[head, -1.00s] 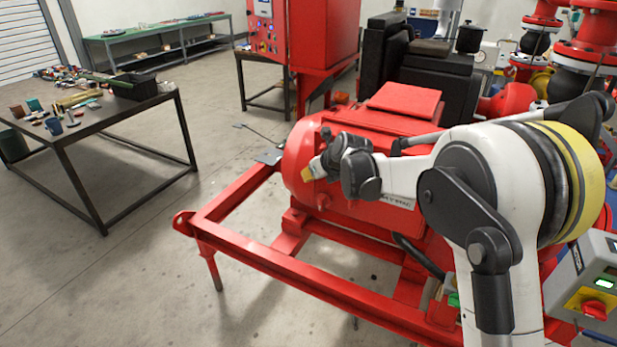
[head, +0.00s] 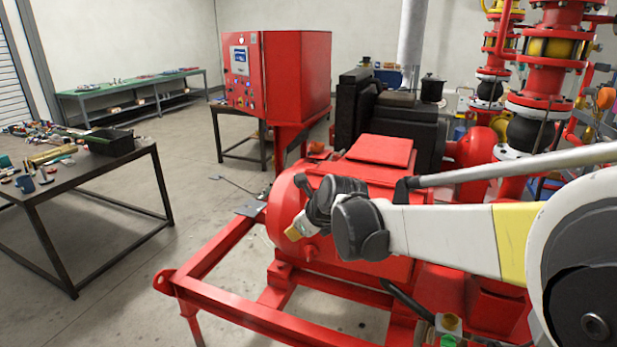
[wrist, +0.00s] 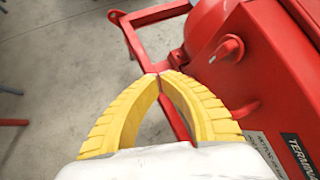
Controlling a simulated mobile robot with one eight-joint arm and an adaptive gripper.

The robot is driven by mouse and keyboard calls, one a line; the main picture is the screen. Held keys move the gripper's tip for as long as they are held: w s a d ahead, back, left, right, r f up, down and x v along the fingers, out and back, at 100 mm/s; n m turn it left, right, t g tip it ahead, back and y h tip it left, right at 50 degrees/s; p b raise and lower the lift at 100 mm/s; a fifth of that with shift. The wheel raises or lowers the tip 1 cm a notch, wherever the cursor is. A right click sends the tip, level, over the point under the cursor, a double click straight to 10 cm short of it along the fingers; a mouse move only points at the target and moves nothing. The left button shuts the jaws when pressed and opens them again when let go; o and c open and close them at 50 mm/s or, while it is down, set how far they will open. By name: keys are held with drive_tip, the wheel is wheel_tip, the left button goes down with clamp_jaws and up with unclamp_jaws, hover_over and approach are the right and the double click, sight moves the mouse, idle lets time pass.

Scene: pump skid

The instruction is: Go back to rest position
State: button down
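My gripper (head: 294,233) is at the end of my white arm, in front of the rounded end of the red motor housing (head: 345,205) in the head view. In the wrist view its two yellow fingers (wrist: 160,76) meet at the tips, with nothing between them. The gripper looks empty, and the red housing (wrist: 255,75) is to its right. A gap to the housing cannot be judged exactly.
The red skid frame (head: 235,318) runs below the gripper. A red control cabinet (head: 290,75) stands behind. A dark table (head: 90,180) with tools and a black bin (head: 108,141) is at left, with open floor between. Red pipework (head: 545,95) rises at right.

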drive_tip(key=s+d+r+n+h+b, duration=0.1)
drive_tip(key=s+d+r+n, duration=0.1)
drive_tip(key=s+d+n, duration=0.6)
drive_tip(key=s+d+f+n+h+b, duration=0.1)
drive_tip(key=s+d+f+n+h, duration=0.1)
drive_tip(key=s+d+n, duration=0.6)
drive_tip(key=s+d+f+n+h+b, duration=0.2)
drive_tip(key=s+d+f+n, duration=0.3)
drive_tip(key=s, duration=0.9)
drive_tip(key=d+n, duration=0.3)
drive_tip(key=d, duration=0.2)
drive_tip(key=shift+s+d+n, duration=0.2)
drive_tip(key=shift+s+n, duration=0.1)
